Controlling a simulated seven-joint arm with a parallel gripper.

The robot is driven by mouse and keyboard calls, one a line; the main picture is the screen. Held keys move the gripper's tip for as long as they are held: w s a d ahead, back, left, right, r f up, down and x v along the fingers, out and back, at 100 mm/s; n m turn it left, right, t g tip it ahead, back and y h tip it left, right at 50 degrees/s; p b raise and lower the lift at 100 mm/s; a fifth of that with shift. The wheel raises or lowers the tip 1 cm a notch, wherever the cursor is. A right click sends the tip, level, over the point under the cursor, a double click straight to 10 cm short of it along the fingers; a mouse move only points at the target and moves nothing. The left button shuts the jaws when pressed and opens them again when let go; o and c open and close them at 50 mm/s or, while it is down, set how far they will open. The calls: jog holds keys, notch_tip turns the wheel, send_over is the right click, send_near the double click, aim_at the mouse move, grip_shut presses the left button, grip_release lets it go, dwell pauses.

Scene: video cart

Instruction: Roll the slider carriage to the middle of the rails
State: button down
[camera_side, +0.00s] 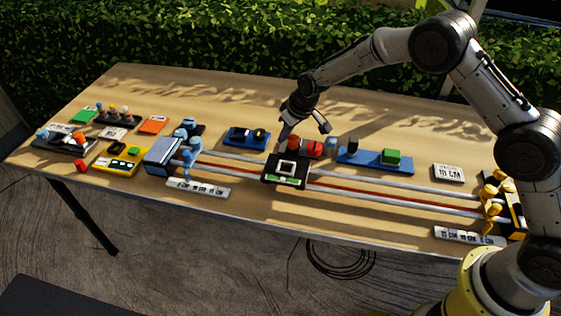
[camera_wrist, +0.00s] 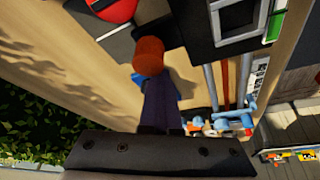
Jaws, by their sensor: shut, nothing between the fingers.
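The slider carriage (camera_side: 287,168), black with a white square frame and a green strip, sits on the rails (camera_side: 370,194). It is nearer the blue left end block (camera_side: 163,155) than the yellow right end (camera_side: 515,210). It also shows in the wrist view (camera_wrist: 235,22). An orange-red knob (camera_wrist: 148,56) stands at its back edge. My gripper (camera_side: 282,141) is shut and empty, pointing down at the back left of the carriage. In the wrist view my fingers (camera_wrist: 153,85) end right by the knob; I cannot tell whether they touch it.
A red round piece (camera_side: 315,149) stands just right of the knob. Blue trays (camera_side: 247,137) (camera_side: 365,160) lie behind the rails. Scale strips (camera_side: 198,188) (camera_side: 468,236) lie along the front. The rails right of the carriage look clear.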

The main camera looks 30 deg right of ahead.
aim_at(296, 138)
jog(key=shift+s+d+f, duration=0.1)
jog(key=shift+s+d, duration=0.35)
jog(key=shift+s, duration=0.05)
jog(key=shift+s+d, duration=0.25)
jog(key=shift+s, duration=0.05)
jog(key=shift+s+d, duration=0.45)
jog(key=shift+d, duration=0.05)
jog(key=shift+s+d+f, duration=0.1)
jog(key=shift+s+d, duration=0.1)
jog(key=shift+s, duration=0.1)
jog(key=shift+s+d, duration=0.2)
jog(key=shift+d, duration=0.05)
jog(key=shift+s+d, duration=0.25)
jog(key=shift+s+d, duration=0.7)
jog(key=shift+s+d, duration=0.25)
jog(key=shift+s+d, duration=1.5)
